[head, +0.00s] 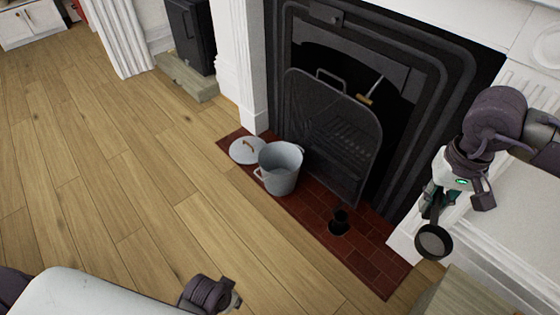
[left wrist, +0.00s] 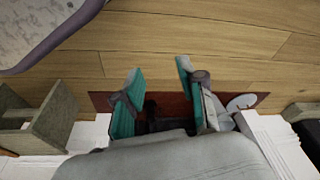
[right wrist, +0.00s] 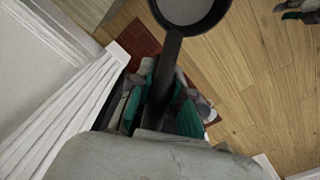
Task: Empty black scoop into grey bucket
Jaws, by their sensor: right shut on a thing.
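The black scoop (head: 447,242) is in my right gripper (head: 436,205), at the right of the head view. The gripper is shut on its handle (right wrist: 166,75). The scoop's round pan (right wrist: 190,28) has a grey inside; whether that is a load or bare metal is hard to tell. The grey bucket (head: 280,177) stands upright and open on the red brick hearth, well left of the scoop. My left gripper (left wrist: 158,88) is open and empty, its teal fingers apart. In the head view my left arm is at the bottom edge, with its fingers mostly out of frame.
A grey lid (head: 243,152) with a wooden handle lies beside the bucket. A black mesh fire screen (head: 330,130) stands behind it. A small black stand (head: 339,224) is on the hearth (head: 365,262). The white fireplace surround is close to my right arm. Wooden floor (head: 150,180) is clear at left.

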